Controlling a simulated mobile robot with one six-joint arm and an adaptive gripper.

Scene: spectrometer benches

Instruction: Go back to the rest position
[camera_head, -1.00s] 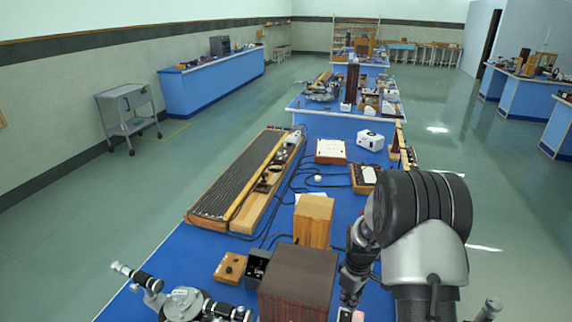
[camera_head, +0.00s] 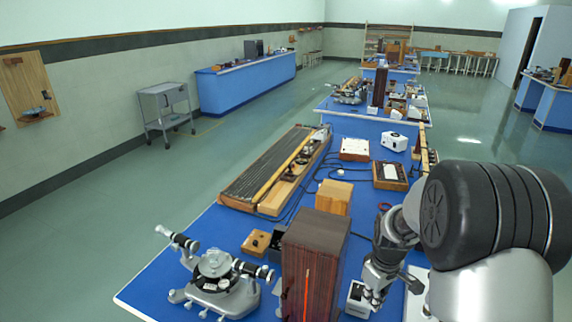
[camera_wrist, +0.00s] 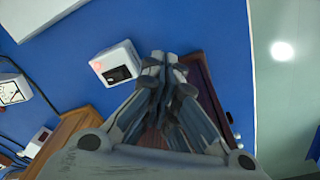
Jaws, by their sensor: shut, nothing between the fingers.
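My gripper (camera_wrist: 165,60) is shut and empty in the wrist view, with its fingertips together above the blue bench (camera_wrist: 72,62). A white box with a dark panel (camera_wrist: 117,63) is just left of the fingertips, apart from them in the picture. In the head view my arm is at the right, and the gripper end (camera_head: 374,290) hangs beside the tall dark wooden box (camera_head: 313,255). The fingertips are hard to make out there.
A spectrometer (camera_head: 215,280) stands at the bench's front left. A light wooden block (camera_head: 333,197) and a long slatted instrument (camera_head: 277,170) lie behind. A grey cart (camera_head: 166,108) stands on the floor at left. Open floor lies left of the bench.

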